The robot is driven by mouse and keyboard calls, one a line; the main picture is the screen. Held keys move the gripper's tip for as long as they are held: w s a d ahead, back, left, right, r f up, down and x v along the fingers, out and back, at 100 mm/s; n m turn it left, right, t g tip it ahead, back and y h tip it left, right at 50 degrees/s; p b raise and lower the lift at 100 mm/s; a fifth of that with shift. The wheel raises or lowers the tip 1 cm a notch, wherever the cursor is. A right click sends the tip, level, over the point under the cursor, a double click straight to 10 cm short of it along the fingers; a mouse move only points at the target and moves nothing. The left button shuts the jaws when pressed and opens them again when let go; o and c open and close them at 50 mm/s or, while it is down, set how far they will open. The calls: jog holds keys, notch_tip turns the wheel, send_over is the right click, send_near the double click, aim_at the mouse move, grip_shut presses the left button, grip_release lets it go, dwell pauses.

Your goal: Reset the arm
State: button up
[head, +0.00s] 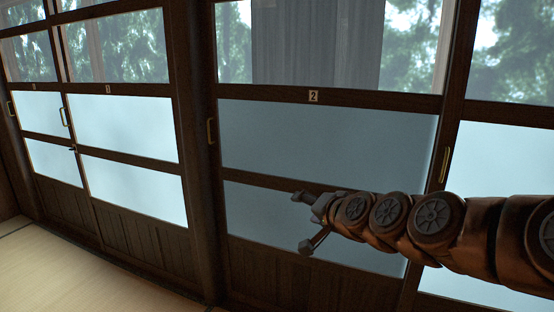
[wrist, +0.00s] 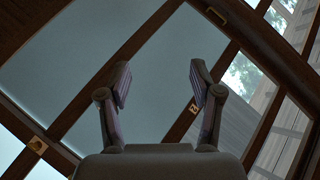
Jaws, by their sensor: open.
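My gripper (head: 302,222) is at the end of my arm, which reaches in from the right in the head view. It also shows in the wrist view (wrist: 158,85), with its two fingers spread apart and nothing between them. It is in front of the sliding door marked 2 (head: 320,140), at the height of its lower frosted pane. I cannot tell how far it is from the door.
More sliding doors (head: 120,125) line the left. Bare tatami floor (head: 80,265) lies at lower left. A dark post (head: 192,150) stands between the doors.

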jog(key=s+d+f+n+g+h+p, duration=0.15)
jog(key=s+n+g+p, duration=0.5)
jog(key=s, duration=1.25)
jog(key=s+d+g+h+p, duration=0.2)
jog(key=s+d+g+p, duration=0.1)
jog(key=s, duration=0.7)
jog(key=s+d+g+h+p, duration=0.2)
jog(key=s+d+g+p, duration=0.2)
jog(key=s, duration=0.7)
jog(key=shift+s+d+r+p, duration=0.25)
jog(key=shift+d+p, duration=0.15)
jog(key=shift+d, duration=0.75)
jog(key=shift+f+m+g, duration=0.1)
jog(key=shift+m+g, duration=0.15)
jog(key=shift+c, duration=0.4)
